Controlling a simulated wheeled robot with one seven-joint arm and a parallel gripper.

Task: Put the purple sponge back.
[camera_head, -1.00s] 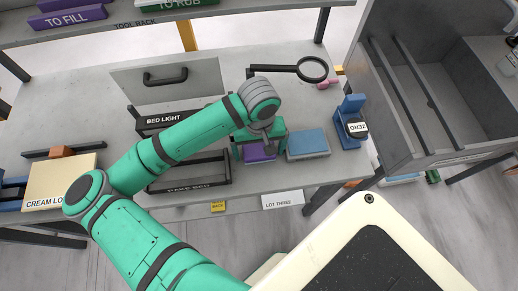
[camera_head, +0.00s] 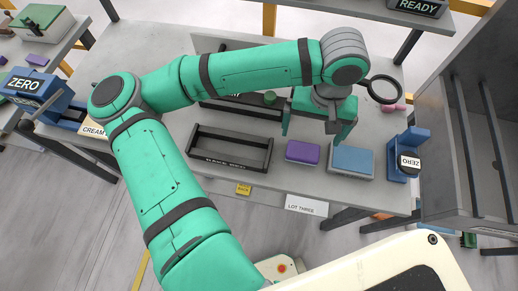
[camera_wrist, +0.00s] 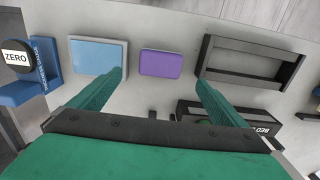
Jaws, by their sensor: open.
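The purple sponge (camera_head: 302,151) lies flat on the grey slab table, between a black open-frame bed (camera_head: 262,165) and a blue block on a grey base (camera_head: 352,162). It also shows in the wrist view (camera_wrist: 161,63), with the blue block (camera_wrist: 97,55) to its left and the black bed (camera_wrist: 235,74) to its right. My gripper (camera_head: 312,131) is open and empty, just behind and above the sponge. In the wrist view the two fingertips (camera_wrist: 159,80) stand wide apart, one on each side of the sponge, and do not touch it.
A blue stand with a ZERO dial (camera_head: 408,162) is right of the blue block. Behind are a magnifier (camera_head: 383,90) and a pink item (camera_head: 394,107). A yellow tag (camera_head: 243,189) and LOT THREE card (camera_head: 306,205) hang at the front edge. A grey cabinet (camera_head: 455,150) stands right.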

